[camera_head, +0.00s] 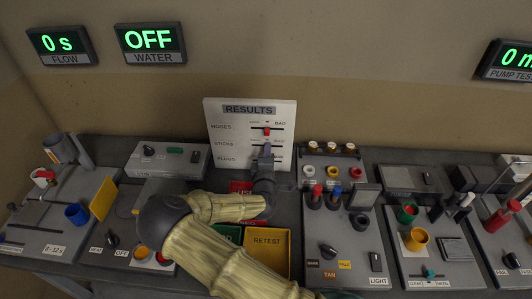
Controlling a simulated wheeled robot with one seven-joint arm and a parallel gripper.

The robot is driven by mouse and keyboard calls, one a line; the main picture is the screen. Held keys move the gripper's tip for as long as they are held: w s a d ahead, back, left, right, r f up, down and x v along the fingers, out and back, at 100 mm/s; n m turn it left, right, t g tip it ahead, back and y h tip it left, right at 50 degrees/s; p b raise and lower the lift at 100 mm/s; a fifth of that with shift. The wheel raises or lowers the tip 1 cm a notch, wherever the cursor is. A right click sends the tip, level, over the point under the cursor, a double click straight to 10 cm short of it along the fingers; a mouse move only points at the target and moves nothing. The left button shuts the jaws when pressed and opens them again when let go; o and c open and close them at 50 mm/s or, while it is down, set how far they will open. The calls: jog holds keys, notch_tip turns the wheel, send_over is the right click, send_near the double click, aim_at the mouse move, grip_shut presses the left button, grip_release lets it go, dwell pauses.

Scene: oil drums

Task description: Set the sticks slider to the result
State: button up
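The white RESULTS board (220,116) stands upright at the back of the bench, with several slider rows. The top row has a red knob (267,132) near the middle of its track. The STICKS row (224,144) is the second; its track runs toward the word BAD at the right. My gripper (266,150) is in front of the board at the STICKS row and covers part of it and of the row below. The STICKS knob cannot be made out clearly. The fingers are too small to tell whether they are open, shut or touching the knob.
A yellow RETEST tray (267,254) lies below my arm, with red and green trays partly hidden. A panel with knobs and a LIGHT switch (376,262) stands at the right. Wall displays read 0 s FLOW (60,45) and OFF WATER (151,43).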

aim_at(254, 145)
jog(key=shift+a+f, duration=0.1)
jog(key=shift+a, duration=0.2)
grip_shut()
jog(key=a+b, duration=0.1)
jog(key=a, duration=0.3)
jog(key=shift+a+b, duration=0.15)
jog(key=shift+b, duration=0.25)
jog(key=o, duration=0.8)
grip_release()
jog(key=shift+a, duration=0.2)
jog(key=shift+d, duration=0.25)
jog(key=s+b, duration=0.1)
jog(key=s, duration=0.4)
jog(key=s+b, duration=0.1)
jog(key=s, duration=1.1)
jog(key=shift+s+a+b, duration=0.15)
jog(key=shift+a+b, duration=0.15)
jog(key=shift+b, duration=0.1)
